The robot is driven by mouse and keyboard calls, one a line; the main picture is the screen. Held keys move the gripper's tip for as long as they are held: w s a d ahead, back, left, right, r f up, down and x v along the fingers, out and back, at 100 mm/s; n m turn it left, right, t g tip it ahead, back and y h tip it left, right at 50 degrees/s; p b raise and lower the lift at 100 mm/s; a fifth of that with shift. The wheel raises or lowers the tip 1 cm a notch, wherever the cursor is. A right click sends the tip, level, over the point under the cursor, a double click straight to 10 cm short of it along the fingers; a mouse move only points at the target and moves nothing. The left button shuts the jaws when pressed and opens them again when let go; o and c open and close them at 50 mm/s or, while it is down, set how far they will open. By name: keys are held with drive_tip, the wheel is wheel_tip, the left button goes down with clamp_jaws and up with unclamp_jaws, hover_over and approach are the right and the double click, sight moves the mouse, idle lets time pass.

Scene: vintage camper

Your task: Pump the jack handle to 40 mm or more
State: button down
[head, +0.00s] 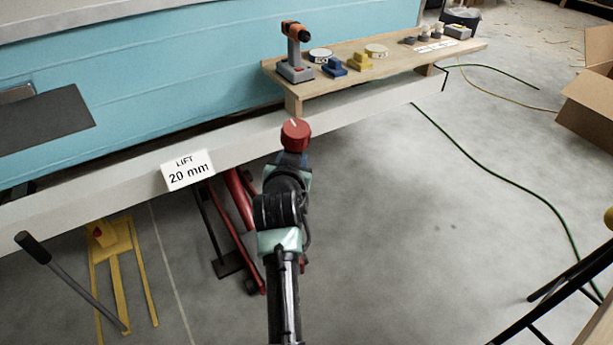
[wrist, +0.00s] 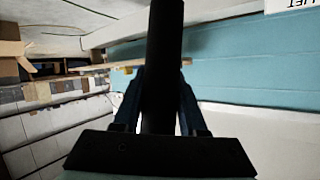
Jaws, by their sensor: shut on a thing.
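My gripper (head: 292,160) is in the middle of the head view, in front of the pale beam. In the wrist view my gripper (wrist: 160,95) is shut on a black bar, the jack handle (wrist: 166,40), which runs upright between the fingers and out of the top of the picture. A red round knob (head: 296,134) with a white mark shows just past my gripper; I cannot tell whether it belongs to the handle. A red jack (head: 240,203) stands on the floor under the beam, partly hidden by my arm. A white sign (head: 188,170) reads "LIFT 20 mm".
A yellow stand (head: 114,260) and a grey rod with a black grip (head: 33,247) are at the lower left. A wooden shelf (head: 410,58) holds a drill (head: 294,55) and small items. A green cable (head: 500,175) crosses open floor at right. A cardboard box (head: 590,100) is far right.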

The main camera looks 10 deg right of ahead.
drive_tip(key=shift+g, duration=0.3)
drive_tip(key=w, duration=0.1)
drive_tip(key=w+a+r, duration=0.1)
drive_tip(key=w, duration=0.1)
drive_tip(key=w+a, duration=0.1)
drive_tip(key=shift+w+r+b, duration=0.35)
drive_tip(key=shift+r, duration=0.05)
drive_tip(key=shift+n, duration=0.3)
drive_tip(key=shift+c, duration=2.3)
unclamp_jaws()
drive_tip(key=shift+w+a, duration=0.1)
drive_tip(key=shift+w, duration=0.05)
drive_tip(key=p+v, duration=0.5)
drive_tip(key=v, duration=0.7)
drive_tip(key=shift+s, duration=0.55)
drive_tip(key=shift+f, duration=0.15)
